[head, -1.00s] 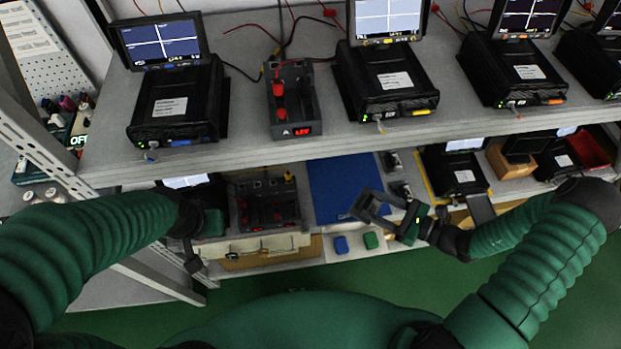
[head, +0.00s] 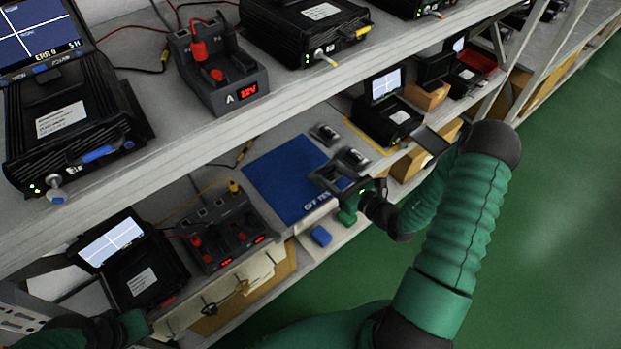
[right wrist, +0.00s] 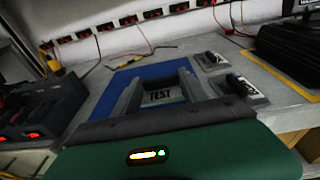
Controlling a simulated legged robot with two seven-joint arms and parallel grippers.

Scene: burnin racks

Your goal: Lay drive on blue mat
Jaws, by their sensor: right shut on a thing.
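The blue mat (head: 281,180) lies flat on the lower shelf, with a white strip reading OFF TEST along its front edge. My right gripper (head: 326,177) is over the mat's right front part. In the right wrist view its two fingers (right wrist: 160,88) stand apart over the mat (right wrist: 130,76), with the word TEST showing between them. It is shut on a grey piece, taken as the drive, whose outline is hard to tell from the fingers. I cannot tell whether this touches the mat. My left gripper (head: 128,328) shows only in part at the bottom left, its fingers not visible.
Two small grey-and-black fixtures (head: 352,159) stand right of the mat. A charger-like dock (head: 222,235) stands left. The upper shelf (head: 200,140) overhangs behind.

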